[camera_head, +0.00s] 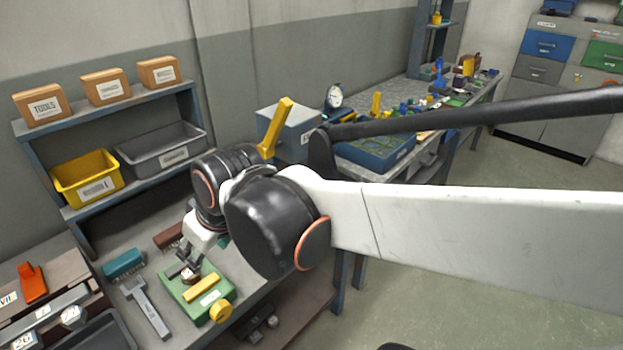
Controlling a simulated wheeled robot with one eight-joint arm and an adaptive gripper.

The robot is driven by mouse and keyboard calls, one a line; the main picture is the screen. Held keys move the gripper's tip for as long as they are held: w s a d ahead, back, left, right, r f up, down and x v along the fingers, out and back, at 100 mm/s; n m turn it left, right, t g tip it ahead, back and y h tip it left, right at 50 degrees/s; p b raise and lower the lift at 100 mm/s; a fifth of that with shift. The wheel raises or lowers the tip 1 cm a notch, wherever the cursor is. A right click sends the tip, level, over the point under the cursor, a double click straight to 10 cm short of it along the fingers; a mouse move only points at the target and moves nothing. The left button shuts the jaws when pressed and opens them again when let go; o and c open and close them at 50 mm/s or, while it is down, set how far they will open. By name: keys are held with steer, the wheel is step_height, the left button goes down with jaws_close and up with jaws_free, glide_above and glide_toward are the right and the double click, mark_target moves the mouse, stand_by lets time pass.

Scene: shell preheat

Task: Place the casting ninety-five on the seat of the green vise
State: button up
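The green vise (211,298) sits on the bench at the lower left, with a yellow bar on top and a yellow knob (221,312) at its front. My gripper (187,269) points down over the vise's back part. A small pale and brown piece (190,279) shows right at the fingertips, at the vise. It may be a casting, but no number on it is readable. I cannot tell whether the fingers grip it or whether it rests on the seat. A metal part with a tag reading 26 (24,342) lies at the lower left. No ninety-five is readable.
A dark tray (95,334) is at the front left. A shelf with a yellow bin (88,179) and a grey bin (160,150) stands behind.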

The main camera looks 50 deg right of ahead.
steer(key=shift+m+t+h, duration=0.3)
steer(key=shift+m+t, duration=0.3)
steer(key=shift+m, duration=0.3)
steer(key=s, duration=0.4)
steer(key=s+r, duration=0.1)
steer(key=shift+s+a, duration=0.1)
steer(key=shift+s, duration=0.3)
stand_by(1.0)
